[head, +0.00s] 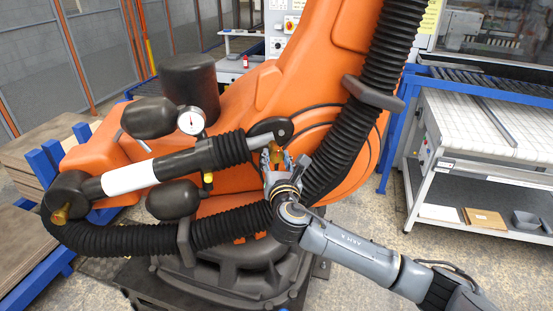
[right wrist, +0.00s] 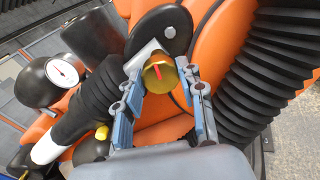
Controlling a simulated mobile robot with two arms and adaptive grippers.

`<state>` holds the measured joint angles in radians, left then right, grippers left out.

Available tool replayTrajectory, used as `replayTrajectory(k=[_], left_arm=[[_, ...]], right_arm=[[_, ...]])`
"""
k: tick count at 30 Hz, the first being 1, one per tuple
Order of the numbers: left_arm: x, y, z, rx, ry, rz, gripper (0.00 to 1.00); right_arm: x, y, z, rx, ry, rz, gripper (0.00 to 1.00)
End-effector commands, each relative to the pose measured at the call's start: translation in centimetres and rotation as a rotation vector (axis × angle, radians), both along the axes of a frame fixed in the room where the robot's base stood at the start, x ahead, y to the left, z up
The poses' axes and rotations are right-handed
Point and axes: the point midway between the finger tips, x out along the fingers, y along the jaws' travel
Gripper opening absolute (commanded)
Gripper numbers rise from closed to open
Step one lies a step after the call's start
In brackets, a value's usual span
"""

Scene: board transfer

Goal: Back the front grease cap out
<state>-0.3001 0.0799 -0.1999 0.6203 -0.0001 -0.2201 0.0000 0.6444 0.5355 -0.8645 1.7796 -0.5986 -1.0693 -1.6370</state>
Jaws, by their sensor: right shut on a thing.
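The front grease cap is a brass-coloured round cap with a red mark on its face; it shows in the right wrist view (right wrist: 160,73) and in the head view (head: 277,155). It sits by the dark round pivot at the end of the black bellows cylinder on the orange robot. My right gripper (head: 278,164) is at the cap, with its blue-padded fingers on either side of it, shut on it; it also shows in the right wrist view (right wrist: 160,82). Whether the cap is still seated cannot be told. My left gripper is not in view.
The orange industrial robot (head: 283,75) fills the middle. A black corrugated hose (head: 375,75) runs close to the right of my gripper. A pressure gauge (head: 191,122) and dark rounded tanks (head: 150,118) stand to the left.

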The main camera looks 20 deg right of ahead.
Motion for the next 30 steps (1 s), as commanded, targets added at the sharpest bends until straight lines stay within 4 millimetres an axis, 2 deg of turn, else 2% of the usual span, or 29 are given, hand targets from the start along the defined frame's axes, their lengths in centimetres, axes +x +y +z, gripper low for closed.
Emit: replayTrajectory(k=[12, 29, 30], left_arm=[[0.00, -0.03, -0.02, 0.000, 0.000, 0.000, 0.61], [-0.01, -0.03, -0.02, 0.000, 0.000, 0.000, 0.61], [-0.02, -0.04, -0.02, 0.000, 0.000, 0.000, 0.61]], right_arm=[[-0.03, 0.04, -0.33, -0.184, 0.029, 0.001, 0.07], [-0.05, 0.03, -0.39, -0.210, 0.033, 0.001, 0.07], [-0.05, 0.02, -0.38, -0.210, 0.033, 0.001, 0.47]])
